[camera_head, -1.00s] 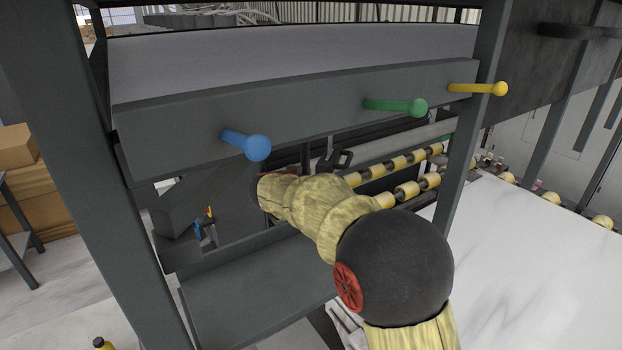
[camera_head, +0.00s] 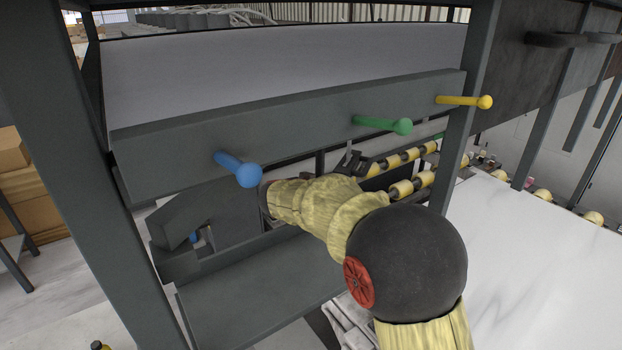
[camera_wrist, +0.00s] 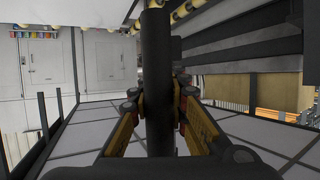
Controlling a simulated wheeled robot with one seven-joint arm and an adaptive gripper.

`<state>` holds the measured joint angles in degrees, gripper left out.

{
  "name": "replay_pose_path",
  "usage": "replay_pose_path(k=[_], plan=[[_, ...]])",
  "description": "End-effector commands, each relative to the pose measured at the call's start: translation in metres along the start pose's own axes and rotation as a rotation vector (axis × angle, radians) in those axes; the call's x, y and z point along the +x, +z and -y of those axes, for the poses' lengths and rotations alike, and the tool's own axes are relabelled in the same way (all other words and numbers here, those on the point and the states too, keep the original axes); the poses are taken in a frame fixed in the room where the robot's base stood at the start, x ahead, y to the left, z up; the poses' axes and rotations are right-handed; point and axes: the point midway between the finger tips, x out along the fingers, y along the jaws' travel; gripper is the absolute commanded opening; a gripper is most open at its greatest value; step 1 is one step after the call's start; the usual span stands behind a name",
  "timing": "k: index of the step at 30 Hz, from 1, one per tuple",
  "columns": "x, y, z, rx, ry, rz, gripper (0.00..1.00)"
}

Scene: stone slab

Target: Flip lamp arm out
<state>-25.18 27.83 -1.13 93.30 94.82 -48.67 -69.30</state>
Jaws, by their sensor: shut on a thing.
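My gripper (camera_wrist: 158,104) is closed around a dark, round bar in the wrist view, with a finger on each side of it. The bar (camera_wrist: 156,55), apparently the lamp arm, runs upright through the middle of that view. In the head view my yellow-sleeved arm reaches under the grey frame beam (camera_head: 290,120). My gripper cannot be made out clearly there, and no lamp head can be identified.
Blue (camera_head: 240,168), green (camera_head: 385,124) and yellow (camera_head: 465,102) pegs stick out from the beam above my arm. A grey post (camera_head: 463,135) stands right of it. Yellow rollers (camera_head: 405,160) lie behind, and a white slab (camera_head: 540,230) fills the right. Cardboard boxes (camera_head: 25,190) are at left.

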Motion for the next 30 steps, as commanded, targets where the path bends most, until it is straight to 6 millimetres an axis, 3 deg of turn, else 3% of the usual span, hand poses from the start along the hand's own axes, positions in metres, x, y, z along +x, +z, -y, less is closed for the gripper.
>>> replay_pose_path(k=[10,11,21,30], plan=[[0.0004,-0.0006,-0.0061,0.005,0.01,-0.002,0.0],[0.0004,-0.0007,-0.006,0.005,0.01,-0.002,0.15],[0.0003,-0.0008,-0.0058,0.005,0.009,-0.002,0.34],[0.0002,-0.0009,-0.0057,0.005,0.009,-0.002,0.38]])
